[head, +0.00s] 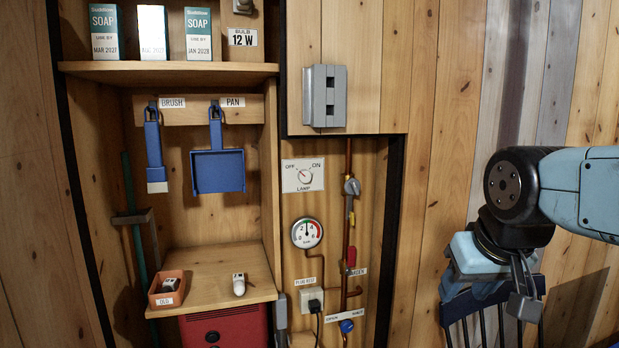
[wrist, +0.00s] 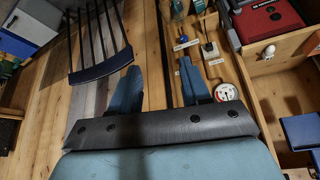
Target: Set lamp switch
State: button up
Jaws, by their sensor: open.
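The lamp switch (head: 303,175) is a pale plate with OFF at left, ON at right and LAMP below. Its small round knob has a dark mark that appears tilted up-left, toward OFF. In the head view my gripper (head: 524,298) hangs low at the far right, well away from the switch, over the plank wall. In the wrist view my gripper (wrist: 159,88) has its two blue fingers wide apart with nothing between them. I cannot make out the switch in the wrist view.
A grey box (head: 324,96) juts out above.

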jog(key=shift+o, duration=0.8)
jog(key=shift+w+r, duration=0.15)
jog(key=shift+w, duration=0.15)
jog(key=shift+o, duration=0.8)
jog(key=w+r+n+t+h, duration=0.1)
jog(key=w+r+n+t, duration=0.2)
jog(key=w+n, duration=0.3)
jog(key=w+d+r, duration=0.1)
jog(key=w, duration=0.4)
jog(key=shift+n, duration=0.3)
jog(key=n+t+y, duration=0.5)
jog(key=n+y, duration=0.4)
jog(key=n, duration=1.5)
send_near(308, 176)
jog(key=x, duration=0.8)
jog(key=shift+w+a+f, duration=0.1)
jog(key=shift+w+a, duration=0.15)
jog(key=shift+c, duration=0.4)
